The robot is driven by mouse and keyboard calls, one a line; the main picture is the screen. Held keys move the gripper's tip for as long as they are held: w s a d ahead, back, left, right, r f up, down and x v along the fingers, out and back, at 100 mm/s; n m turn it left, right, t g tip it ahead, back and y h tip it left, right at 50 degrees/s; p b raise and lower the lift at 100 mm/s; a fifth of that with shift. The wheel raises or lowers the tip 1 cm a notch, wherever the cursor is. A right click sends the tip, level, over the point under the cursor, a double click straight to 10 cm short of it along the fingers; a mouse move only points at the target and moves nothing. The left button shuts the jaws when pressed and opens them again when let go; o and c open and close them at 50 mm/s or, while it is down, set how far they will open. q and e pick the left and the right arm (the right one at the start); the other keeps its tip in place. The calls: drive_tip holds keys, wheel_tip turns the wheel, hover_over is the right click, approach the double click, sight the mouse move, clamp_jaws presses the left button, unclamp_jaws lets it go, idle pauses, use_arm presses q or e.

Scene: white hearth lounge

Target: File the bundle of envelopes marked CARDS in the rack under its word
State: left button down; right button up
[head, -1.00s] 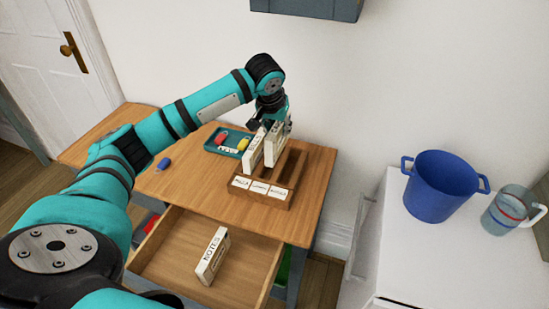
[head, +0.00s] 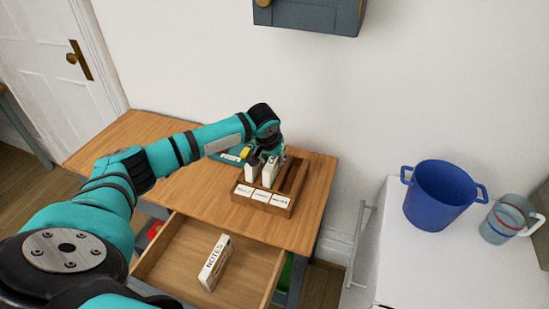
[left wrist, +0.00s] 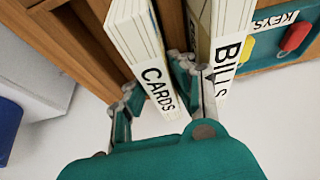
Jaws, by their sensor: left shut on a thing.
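The CARDS bundle (left wrist: 152,62) of white envelopes stands between the fingers of my left gripper (left wrist: 158,98), which is shut on it. In the head view this bundle (head: 271,172) is upright at the middle slot of the wooden rack (head: 297,192), behind the middle label. How deep it sits is hidden. My left gripper also shows in the head view (head: 264,157), over the rack. The BILLS bundle (left wrist: 226,40) stands beside it in the left slot and also shows in the head view (head: 252,171). The right slot is empty. My right gripper is out of view.
The NOTES bundle (head: 215,262) lies in the open drawer (head: 180,250) below the table top (head: 205,195). A teal KEYS tray (head: 228,158) with coloured tags is behind my arm. A blue bucket (head: 438,198) and a clear jug (head: 503,222) stand on the white cabinet at right.

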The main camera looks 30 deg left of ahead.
use_arm(q)
drive_tip(key=c, duration=1.4)
unclamp_jaws()
drive_tip(key=shift+f, duration=0.1)
drive_tip(key=shift+s+r, duration=0.1)
drive_tip(key=shift+r, duration=0.3)
drive_tip(key=v, duration=1.1)
drive_tip(key=shift+s+r+b, duration=0.25)
drive_tip(key=shift+b, duration=0.05)
